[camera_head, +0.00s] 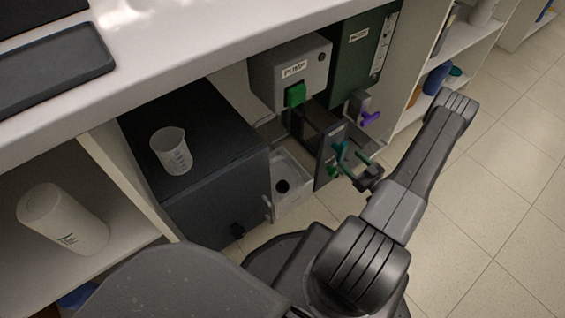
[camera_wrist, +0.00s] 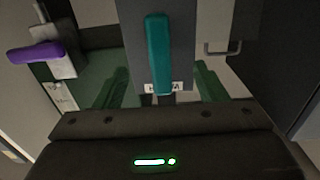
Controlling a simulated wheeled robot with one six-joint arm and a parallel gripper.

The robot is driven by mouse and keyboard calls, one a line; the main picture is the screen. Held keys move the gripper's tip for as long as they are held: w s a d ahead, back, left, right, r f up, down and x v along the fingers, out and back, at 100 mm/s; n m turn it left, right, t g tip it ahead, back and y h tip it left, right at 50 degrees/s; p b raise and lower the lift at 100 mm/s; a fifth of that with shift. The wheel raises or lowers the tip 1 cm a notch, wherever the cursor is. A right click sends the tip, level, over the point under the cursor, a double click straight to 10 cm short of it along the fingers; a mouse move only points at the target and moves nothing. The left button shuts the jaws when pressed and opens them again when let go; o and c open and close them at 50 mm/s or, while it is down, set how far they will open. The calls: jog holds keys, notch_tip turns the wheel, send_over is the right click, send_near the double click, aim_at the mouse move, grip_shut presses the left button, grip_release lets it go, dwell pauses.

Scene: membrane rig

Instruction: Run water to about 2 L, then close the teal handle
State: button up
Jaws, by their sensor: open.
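The teal handle (camera_head: 340,150) is on a grey upright panel (camera_head: 325,158) under the bench. In the wrist view the teal handle (camera_wrist: 158,50) stands upright, with a partly hidden label at its lower end. My gripper (camera_head: 348,165) is open in front of the panel. In the wrist view my gripper's green fingers (camera_wrist: 160,84) lie on either side of the handle's lower part, apart from it as far as I can tell. A clear tray (camera_head: 292,190) with a dark round spot sits below the panel. I cannot read any water level.
A graduated beaker (camera_head: 172,150) stands on a black cabinet (camera_head: 215,175). Floor at right is clear.

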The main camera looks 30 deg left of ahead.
aim_at(344, 154)
jog(key=v, duration=0.4)
jog(key=shift+s+d, duration=0.1)
jog(key=shift+d, duration=0.15)
jog(key=shift+a, duration=0.15)
jog(key=x, duration=0.7)
jog(key=shift+a, duration=0.35)
jog(key=shift+f, duration=0.1)
jog(key=shift+n, duration=0.6)
